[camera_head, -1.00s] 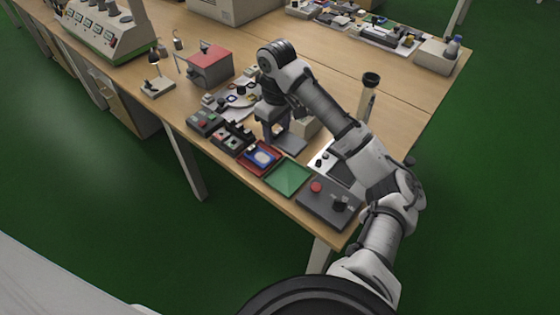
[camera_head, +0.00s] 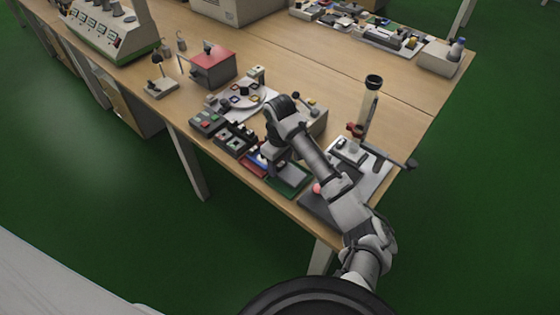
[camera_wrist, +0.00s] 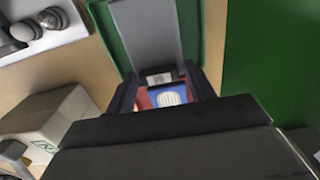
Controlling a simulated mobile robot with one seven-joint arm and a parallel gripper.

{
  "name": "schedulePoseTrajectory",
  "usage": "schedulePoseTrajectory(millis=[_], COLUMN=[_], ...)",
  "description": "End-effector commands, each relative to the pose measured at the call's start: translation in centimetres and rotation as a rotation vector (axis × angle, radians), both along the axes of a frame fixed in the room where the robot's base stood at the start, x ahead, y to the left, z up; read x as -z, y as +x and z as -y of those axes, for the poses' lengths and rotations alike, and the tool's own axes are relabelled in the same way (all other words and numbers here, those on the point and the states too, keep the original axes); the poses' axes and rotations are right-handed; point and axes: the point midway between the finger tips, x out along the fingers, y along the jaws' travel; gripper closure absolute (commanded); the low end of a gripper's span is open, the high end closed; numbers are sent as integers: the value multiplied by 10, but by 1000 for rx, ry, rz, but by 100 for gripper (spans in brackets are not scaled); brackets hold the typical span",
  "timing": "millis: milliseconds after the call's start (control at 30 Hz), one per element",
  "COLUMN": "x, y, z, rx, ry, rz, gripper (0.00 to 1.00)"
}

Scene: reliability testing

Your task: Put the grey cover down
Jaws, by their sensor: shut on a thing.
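The grey cover (camera_wrist: 150,38) is a flat rectangular plate with a small printed label at its near end. In the wrist view, my gripper (camera_wrist: 164,88) has its fingers on either side of that labelled end, shut on the cover. The cover lies across the green tray (camera_wrist: 103,22) in this view; I cannot tell whether it touches the tray. Below the fingers a blue piece with a white oval (camera_wrist: 172,97) shows in a red tray (camera_wrist: 143,101).
A dark control box (camera_head: 318,205) with a red button sits at the front right corner, partly behind my arm. A row of small dark boxes (camera_head: 232,140) stands left of the trays. A tall tube (camera_head: 369,105) stands behind. The table's front edge is close.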

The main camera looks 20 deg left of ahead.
Motion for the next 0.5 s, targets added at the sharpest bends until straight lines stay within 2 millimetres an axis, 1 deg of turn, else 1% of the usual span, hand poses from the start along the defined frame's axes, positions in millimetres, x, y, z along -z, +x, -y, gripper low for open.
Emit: schedulePoseTrajectory(millis=[167,500], x=[1,11], y=[0,0], z=[0,0], rx=[0,1], ry=[0,0], rz=[0,-1], gripper=[69,69])
